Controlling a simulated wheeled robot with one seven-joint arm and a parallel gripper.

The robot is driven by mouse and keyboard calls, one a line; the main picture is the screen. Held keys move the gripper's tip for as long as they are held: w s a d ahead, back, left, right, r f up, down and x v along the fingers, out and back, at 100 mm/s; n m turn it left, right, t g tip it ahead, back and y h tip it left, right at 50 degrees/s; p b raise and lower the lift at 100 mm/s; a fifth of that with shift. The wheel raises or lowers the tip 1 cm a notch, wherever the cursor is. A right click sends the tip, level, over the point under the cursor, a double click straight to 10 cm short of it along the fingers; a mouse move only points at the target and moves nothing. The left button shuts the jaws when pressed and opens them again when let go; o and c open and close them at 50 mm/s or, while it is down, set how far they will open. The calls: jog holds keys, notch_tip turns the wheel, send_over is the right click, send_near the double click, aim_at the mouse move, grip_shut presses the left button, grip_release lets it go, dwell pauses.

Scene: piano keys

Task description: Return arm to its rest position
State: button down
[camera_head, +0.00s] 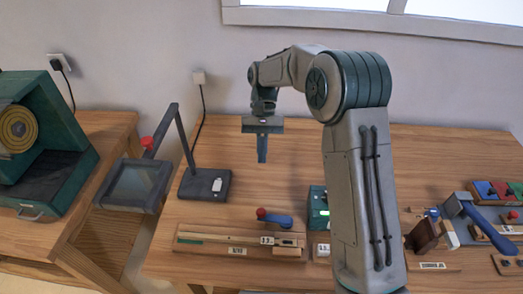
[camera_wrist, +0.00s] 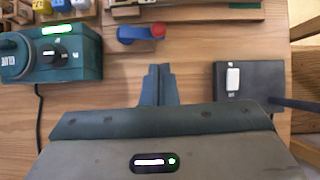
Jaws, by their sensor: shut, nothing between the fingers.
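My gripper (camera_head: 262,157) hangs pointing down above the back half of the wooden table, at the end of my bent arm. Its fingers are together, with nothing between them. In the wrist view my gripper (camera_wrist: 157,70) shows its narrow shut fingers over bare table. The gripper is apart from every object around it.
The table (camera_head: 230,135) carries a dark lamp base (camera_head: 205,184) to the left, a blue lever with a red knob (camera_head: 275,218), a wooden board (camera_head: 235,243) in front and a green box (camera_head: 317,208). Tools and blocks stand at right. Table beneath the gripper is clear.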

jog(key=shift+w+r, duration=0.25)
jog(key=shift+r, duration=0.15)
jog(key=s+d+r+t, duration=0.5)
jog(key=s+d+r, duration=0.4)
jog(key=d, duration=0.2)
jog(key=s+d+t, duration=0.5)
jog(key=s+d, duration=0.3)
jog(key=s, duration=0.4)
jog(key=shift+f, duration=0.15)
